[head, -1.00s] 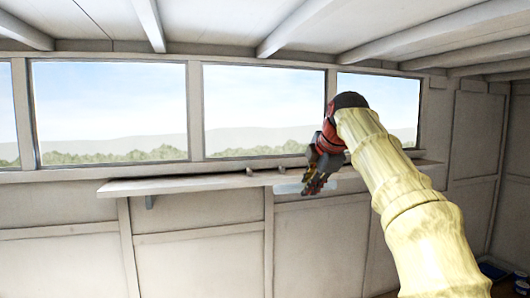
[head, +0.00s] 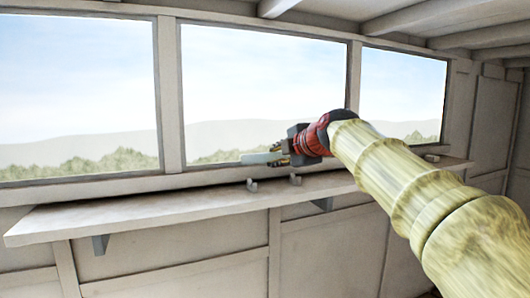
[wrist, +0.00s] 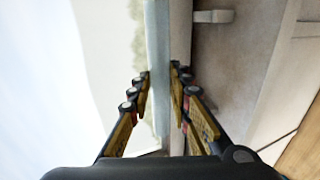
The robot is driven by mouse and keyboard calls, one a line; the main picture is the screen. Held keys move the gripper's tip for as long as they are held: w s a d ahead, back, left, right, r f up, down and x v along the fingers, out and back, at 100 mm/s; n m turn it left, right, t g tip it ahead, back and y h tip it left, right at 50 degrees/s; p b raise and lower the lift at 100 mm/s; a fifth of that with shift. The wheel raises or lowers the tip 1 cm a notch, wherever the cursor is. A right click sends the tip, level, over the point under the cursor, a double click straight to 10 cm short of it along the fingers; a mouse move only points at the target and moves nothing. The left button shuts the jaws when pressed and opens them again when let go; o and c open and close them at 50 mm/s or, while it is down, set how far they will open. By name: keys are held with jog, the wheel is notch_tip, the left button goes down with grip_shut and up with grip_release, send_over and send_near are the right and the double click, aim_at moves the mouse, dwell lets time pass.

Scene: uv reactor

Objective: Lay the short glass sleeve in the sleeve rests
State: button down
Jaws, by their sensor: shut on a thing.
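The short glass sleeve (head: 258,158), pale and see-through, is held by my gripper (head: 284,152). It sticks out to the left of the jaws, roughly level, in front of the window's lower part. In the wrist view the sleeve (wrist: 157,35) runs lengthwise between the two fingers of my gripper (wrist: 159,82), which are shut on it. The sleeve rests are two small pale holders on the shelf, a left one (head: 252,185) and a right one (head: 295,180). The sleeve is above them and apart from them. One rest (wrist: 213,16) shows in the wrist view, right of the sleeve.
The long pale shelf (head: 130,217) runs under the windows, and its left part is bare. The window frame and post (head: 170,95) stand close behind it. A small pale object (head: 431,157) sits on the shelf at the right.

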aim_at(279, 189)
jog(key=shift+w+a+f, duration=0.1)
jog(key=shift+w+f, duration=0.05)
jog(key=shift+w, duration=0.15)
jog(key=shift+w+d+f, duration=0.1)
jog(key=shift+w+d, duration=0.15)
jog(key=shift+d, duration=0.1)
jog(key=shift+d+f, duration=0.15)
jog(key=shift+d, duration=0.05)
jog(key=shift+s+a+f+b, duration=0.25)
jog(key=shift+s+f+b, duration=0.1)
jog(key=shift+f+b, duration=0.1)
jog(key=shift+w+d+f+b, duration=0.15)
jog(key=shift+f+b, duration=0.15)
jog(key=shift+f, duration=0.3)
jog(key=shift+w+f+b, duration=0.1)
jog(key=shift+f+b, duration=0.15)
jog(key=shift+f, duration=0.3)
jog(key=shift+s+f, duration=0.15)
jog(key=shift+f, duration=0.45)
jog(key=shift+f+b, duration=0.4)
jog(key=shift+b, duration=0.45)
jog(key=c, duration=1.6)
grip_release()
